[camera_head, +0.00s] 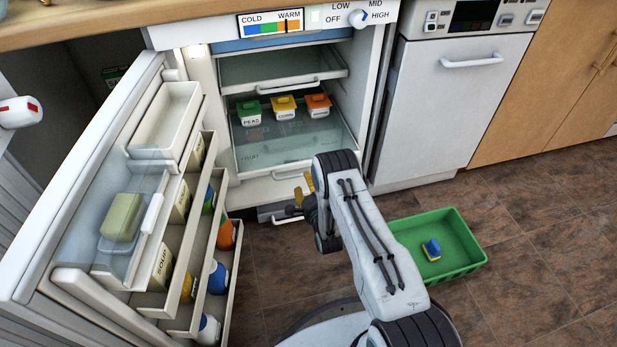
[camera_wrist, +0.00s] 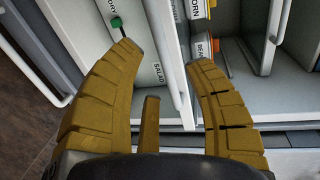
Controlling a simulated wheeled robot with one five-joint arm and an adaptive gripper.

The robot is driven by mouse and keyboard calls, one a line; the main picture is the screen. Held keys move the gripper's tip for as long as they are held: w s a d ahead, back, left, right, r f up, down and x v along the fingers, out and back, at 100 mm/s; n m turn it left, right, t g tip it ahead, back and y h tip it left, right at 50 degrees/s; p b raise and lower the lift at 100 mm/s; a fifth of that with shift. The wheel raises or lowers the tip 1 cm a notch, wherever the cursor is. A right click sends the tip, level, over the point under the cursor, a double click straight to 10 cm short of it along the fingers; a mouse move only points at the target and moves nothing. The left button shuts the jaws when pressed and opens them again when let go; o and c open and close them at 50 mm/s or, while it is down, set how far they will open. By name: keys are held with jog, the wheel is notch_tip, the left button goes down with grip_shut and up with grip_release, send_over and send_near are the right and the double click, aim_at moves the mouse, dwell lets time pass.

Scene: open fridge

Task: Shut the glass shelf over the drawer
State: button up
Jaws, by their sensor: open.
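The lower glass shelf (camera_head: 322,143) is in the open fridge, with a white front edge and handle. Tubs of peas (camera_head: 250,112), corn (camera_head: 284,107) and an orange tub (camera_head: 318,105) stand towards its back. The white drawer front (camera_head: 262,190) is below it, partly hidden by my arm. My gripper (camera_head: 304,189) is in front of and below the shelf's front edge. In the wrist view, my gripper (camera_wrist: 160,54) is open, with a white edge running between its yellow fingers. I cannot tell whether they touch it.
An upper glass shelf (camera_head: 275,66) has its own handle. The open fridge door (camera_head: 75,185), with loaded racks, stands at the left. A green crate (camera_head: 462,262) holding a small blue and yellow item is on the floor at the right. Floor is bare beyond it.

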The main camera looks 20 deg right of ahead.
jog(key=shift+w+f+b, duration=0.2)
jog(key=shift+w+b, duration=0.6)
jog(key=shift+w, duration=0.1)
jog(key=shift+w+f+b, duration=0.15)
jog(key=shift+w+b, duration=0.6)
jog(key=shift+w, duration=0.2)
jog(key=shift+w+f+b, duration=0.2)
jog(key=shift+w+b, duration=0.6)
jog(key=shift+w, duration=0.1)
grip_shut()
